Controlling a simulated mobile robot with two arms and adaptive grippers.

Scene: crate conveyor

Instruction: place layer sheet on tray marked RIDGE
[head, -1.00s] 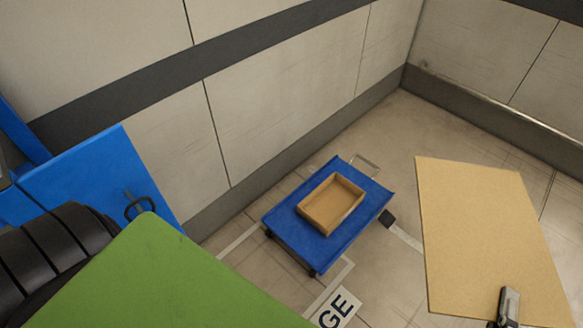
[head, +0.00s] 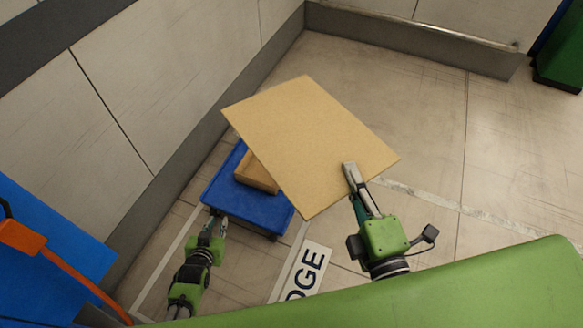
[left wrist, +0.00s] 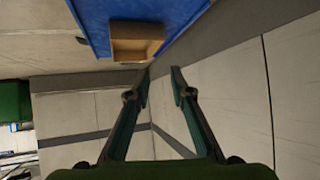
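The layer sheet (head: 300,140) is a flat tan rectangle. My right gripper (head: 349,172) is shut on its near edge and holds it out in the air. In the head view the sheet covers part of a shallow tan tray (head: 256,173) on a blue wheeled cart (head: 240,200). The floor label (head: 305,270) in front of the cart shows only "DGE". My left gripper (head: 222,222) is empty by the cart's near left side. In the left wrist view its fingers (left wrist: 162,74) are apart, with the tray (left wrist: 135,42) beyond them.
A panelled wall (head: 150,100) runs behind and left of the cart. A blue panel (head: 50,250) and an orange bar (head: 80,270) stand at lower left. A green object (head: 560,65) stands at far right. The floor right of the sheet is clear.

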